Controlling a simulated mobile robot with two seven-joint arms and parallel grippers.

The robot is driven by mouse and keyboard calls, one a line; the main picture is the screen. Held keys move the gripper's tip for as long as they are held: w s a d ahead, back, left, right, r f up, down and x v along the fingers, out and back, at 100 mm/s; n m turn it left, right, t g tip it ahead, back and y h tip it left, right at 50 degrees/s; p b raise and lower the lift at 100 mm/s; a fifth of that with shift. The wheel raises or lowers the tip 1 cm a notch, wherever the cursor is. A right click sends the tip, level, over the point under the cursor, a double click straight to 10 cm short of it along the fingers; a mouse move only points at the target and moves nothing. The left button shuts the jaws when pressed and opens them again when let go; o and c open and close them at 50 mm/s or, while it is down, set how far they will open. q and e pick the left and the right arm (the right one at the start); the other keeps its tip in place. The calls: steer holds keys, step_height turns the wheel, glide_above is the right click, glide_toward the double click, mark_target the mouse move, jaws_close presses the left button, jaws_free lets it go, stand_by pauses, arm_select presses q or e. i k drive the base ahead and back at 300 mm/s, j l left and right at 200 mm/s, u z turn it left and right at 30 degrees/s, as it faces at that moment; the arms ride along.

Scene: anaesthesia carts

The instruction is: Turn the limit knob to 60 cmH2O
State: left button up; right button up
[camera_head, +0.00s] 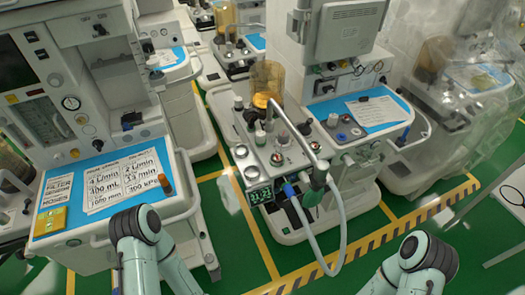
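A white anaesthesia cart stands in the middle of the head view, with a breathing unit (285,140) on its front. Several small knobs and dials sit on this unit. I cannot tell which knob is the limit knob, and no scale marking is readable. Bent links of my left and right arms show at the bottom edge. Neither gripper is in view.
A second cart at the left has a blue worktop (60,220) with printed cards (115,183) and an orange-capped item (165,187). A grey hose (343,225) loops down from the middle unit. Green floor (235,235) with yellow lines lies open between the carts.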

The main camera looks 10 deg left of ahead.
mark_target(283, 136)
steer(key=l+u, duration=0.15)
steer(key=u, duration=0.25)
steer(key=i+l+u, duration=0.1)
steer(key=u, duration=0.3)
steer(key=l+u, duration=0.2)
steer(key=u, duration=0.2)
steer(key=l+u, duration=0.25)
steer(key=l, duration=0.3)
steer(key=k+l+u, duration=0.25)
steer(key=l, duration=0.25)
steer(key=i, duration=0.1)
